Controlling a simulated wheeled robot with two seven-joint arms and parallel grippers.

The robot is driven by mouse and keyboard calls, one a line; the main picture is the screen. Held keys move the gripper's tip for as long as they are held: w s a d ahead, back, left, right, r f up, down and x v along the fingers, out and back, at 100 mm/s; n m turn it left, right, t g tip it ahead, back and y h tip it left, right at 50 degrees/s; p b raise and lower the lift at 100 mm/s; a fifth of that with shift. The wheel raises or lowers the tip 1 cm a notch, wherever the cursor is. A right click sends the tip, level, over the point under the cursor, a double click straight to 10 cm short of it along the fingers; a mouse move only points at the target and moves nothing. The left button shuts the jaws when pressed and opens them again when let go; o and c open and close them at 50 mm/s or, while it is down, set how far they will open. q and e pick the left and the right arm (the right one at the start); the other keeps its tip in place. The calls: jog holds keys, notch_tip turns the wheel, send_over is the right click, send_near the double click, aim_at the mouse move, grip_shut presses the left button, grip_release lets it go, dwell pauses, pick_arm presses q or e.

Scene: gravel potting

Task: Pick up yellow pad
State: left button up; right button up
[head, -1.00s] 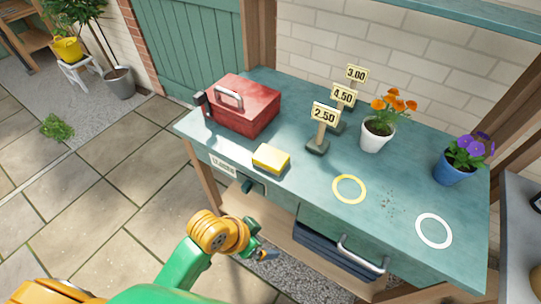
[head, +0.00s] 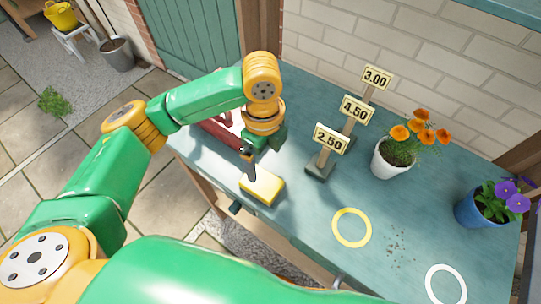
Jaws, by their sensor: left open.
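The yellow pad (head: 263,188) lies flat on the teal bench top near its front edge, left of the price signs. My left gripper (head: 252,170) points down over the pad's far left part, with its jaws open. A dark finger shows at the pad's back left edge. I cannot tell whether it touches the pad. The rest of the jaws is partly hidden by the wrist. My right gripper is not in view.
A red toolbox (head: 222,130) stands behind my left arm, mostly hidden. Price signs (head: 329,140) stand right of the pad. A white pot with orange flowers (head: 393,158) and a blue pot (head: 480,209) stand farther right. A yellow ring (head: 352,228) and white ring (head: 445,285) mark clear bench.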

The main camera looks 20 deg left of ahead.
aim_at(261, 181)
pick_arm(q)
jog(key=s+f, duration=0.1)
jog(key=s+f+p, duration=0.1)
jog(key=s+f, duration=0.1)
jog(key=shift+s+a+f, duration=0.1)
jog(key=shift+s+f, duration=0.05)
jog(key=shift+s, duration=0.15)
notch_tip(261, 181, down, 2)
jog(key=shift+f, duration=0.15)
jog(key=shift+w+f, duration=0.3)
jog(key=shift+w, duration=0.25)
jog(key=shift+s+r, duration=0.15)
jog(key=shift+s, duration=0.1)
jog(key=c, duration=1.2)
jog(key=shift+w, duration=0.15)
jog(key=shift+c, duration=0.3)
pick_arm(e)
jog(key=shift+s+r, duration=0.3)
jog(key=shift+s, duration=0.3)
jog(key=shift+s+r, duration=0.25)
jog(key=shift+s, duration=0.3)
